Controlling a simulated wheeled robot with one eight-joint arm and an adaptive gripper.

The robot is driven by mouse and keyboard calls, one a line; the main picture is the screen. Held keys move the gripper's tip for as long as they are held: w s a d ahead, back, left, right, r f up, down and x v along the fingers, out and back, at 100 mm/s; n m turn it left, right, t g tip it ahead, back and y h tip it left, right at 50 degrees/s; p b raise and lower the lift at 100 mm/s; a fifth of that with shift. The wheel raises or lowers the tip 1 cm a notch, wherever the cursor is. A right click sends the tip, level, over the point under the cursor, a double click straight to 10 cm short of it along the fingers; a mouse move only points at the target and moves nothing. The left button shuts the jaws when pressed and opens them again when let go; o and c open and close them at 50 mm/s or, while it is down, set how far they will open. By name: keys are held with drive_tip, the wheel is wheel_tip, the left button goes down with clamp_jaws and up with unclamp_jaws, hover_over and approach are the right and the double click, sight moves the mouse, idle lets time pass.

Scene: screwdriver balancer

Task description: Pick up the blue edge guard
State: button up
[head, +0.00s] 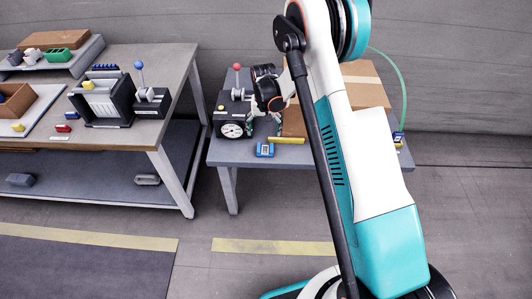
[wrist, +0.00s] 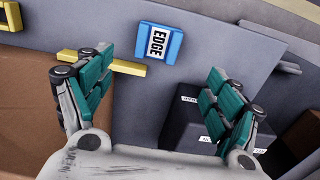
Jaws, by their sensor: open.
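The blue edge guard (head: 264,150) lies on the small grey table near its front edge. In the wrist view the edge guard (wrist: 159,43) is a blue block with a white label reading EDGE, flat on the table top. My gripper (head: 265,126) is over the table, just behind the guard in the head view. In the wrist view my gripper (wrist: 161,65) is open and empty, its two green-padded fingers spread wide. The guard shows between and beyond the fingertips, apart from both.
A yellow bar (head: 286,140) lies beside the guard, partly behind a finger in the wrist view. A black box with a dial (head: 232,130) and a brown cardboard box (head: 362,84) stand on the same table. A larger workbench (head: 150,137) stands left.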

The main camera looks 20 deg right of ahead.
drive_tip(key=b, duration=0.2)
hover_over(265, 150)
drive_tip(key=f, duration=0.5)
drive_tip(key=shift+w+a+f, duration=0.1)
drive_tip(key=shift+w+f, duration=0.15)
drive_tip(key=shift+f, duration=0.15)
drive_tip(key=shift+s+f+b, duration=0.2)
drive_tip(key=shift+f+b, duration=1.1)
drive_tip(key=shift+f, duration=1.35)
drive_tip(key=shift+r, duration=0.1)
drive_tip(key=shift+c, duration=0.3)
drive_tip(key=c, duration=1)
